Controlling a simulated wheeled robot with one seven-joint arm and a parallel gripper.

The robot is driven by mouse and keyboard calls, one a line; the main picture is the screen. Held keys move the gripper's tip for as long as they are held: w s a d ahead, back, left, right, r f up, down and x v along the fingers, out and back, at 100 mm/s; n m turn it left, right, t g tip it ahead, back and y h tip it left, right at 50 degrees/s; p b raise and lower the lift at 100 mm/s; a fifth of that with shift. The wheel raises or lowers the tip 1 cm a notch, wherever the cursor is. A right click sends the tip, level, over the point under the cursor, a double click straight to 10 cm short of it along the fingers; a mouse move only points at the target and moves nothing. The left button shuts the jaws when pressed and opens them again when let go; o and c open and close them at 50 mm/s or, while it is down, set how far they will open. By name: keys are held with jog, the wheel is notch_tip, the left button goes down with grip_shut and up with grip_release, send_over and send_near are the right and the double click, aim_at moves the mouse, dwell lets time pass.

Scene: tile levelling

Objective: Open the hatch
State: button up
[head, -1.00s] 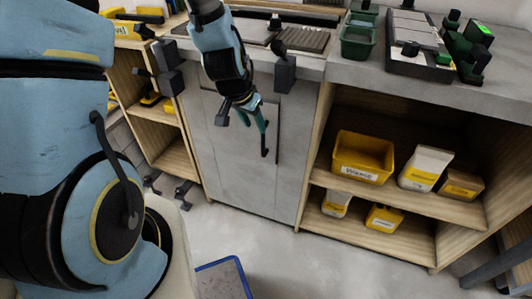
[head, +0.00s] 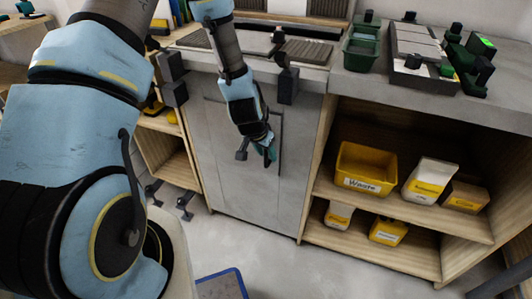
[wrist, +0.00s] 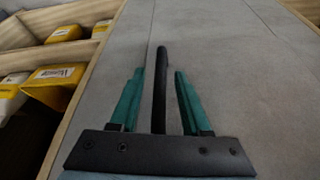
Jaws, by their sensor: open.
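The hatch (head: 222,145) is a flat grey door panel in the front of the workbench and looks shut. Its upright black bar handle (wrist: 160,85) shows in the wrist view. My gripper (head: 270,157) is at the right part of the hatch in the head view, pointing at its face. In the wrist view, the two green fingers of my gripper (wrist: 158,72) are apart, with the handle between them. I see a gap on both sides of the bar.
Right of the hatch is an open wooden shelf (head: 400,225) with a yellow bin (head: 366,168), white-and-yellow bags and boxes. Black clamp-like blocks (head: 288,86) stick out at the worktop's front edge above the hatch. A blue-rimmed tray (head: 222,284) lies on the floor. Floor before the hatch looks clear.

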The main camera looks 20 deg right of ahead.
grip_shut()
dwell(0.3)
dwell(1.1)
